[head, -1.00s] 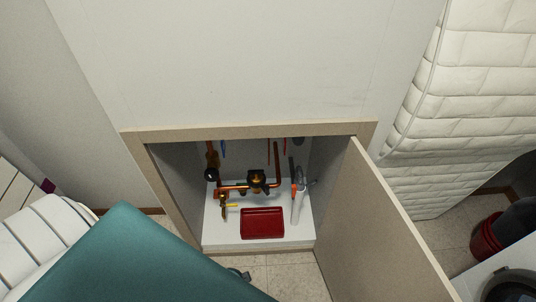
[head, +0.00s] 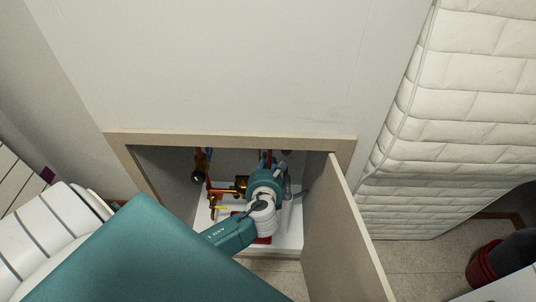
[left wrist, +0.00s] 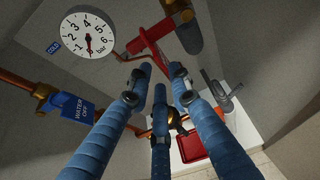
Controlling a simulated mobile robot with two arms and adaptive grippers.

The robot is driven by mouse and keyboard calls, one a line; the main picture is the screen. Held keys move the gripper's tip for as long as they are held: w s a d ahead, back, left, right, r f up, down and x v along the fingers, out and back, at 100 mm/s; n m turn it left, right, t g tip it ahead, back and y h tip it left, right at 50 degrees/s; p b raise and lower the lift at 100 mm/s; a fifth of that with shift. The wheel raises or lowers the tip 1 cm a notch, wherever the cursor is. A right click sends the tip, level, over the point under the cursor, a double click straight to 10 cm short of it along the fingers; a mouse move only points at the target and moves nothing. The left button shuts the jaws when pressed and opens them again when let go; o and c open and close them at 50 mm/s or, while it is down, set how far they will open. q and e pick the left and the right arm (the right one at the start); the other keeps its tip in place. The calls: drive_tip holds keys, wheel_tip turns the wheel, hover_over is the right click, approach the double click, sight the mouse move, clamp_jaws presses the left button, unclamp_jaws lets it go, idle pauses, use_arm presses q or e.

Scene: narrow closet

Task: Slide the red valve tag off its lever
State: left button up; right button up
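In the left wrist view a long red piece (left wrist: 158,29) slants across the top, just beyond my fingertips. It looks like the red lever or tag; where one ends and the other begins I cannot tell. My left gripper (left wrist: 160,76) has three blue fingers spread with gaps between them, holding nothing. The tips point up toward the red piece, and contact is not clear. In the head view my left arm reaches into the cupboard, and its wrist and hand (head: 267,158) hide the red piece. My right gripper is not in view.
A white pressure gauge (left wrist: 89,35) and a blue "WATER OFF" tag (left wrist: 71,109) are at the left, by copper pipes. A red tray (left wrist: 191,146) lies on the cupboard floor. The open cupboard door (head: 340,235) bounds the right side.

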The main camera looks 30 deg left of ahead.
use_arm(q)
drive_tip(key=x, duration=0.8)
drive_tip(key=shift+b, duration=0.35)
clamp_jaws()
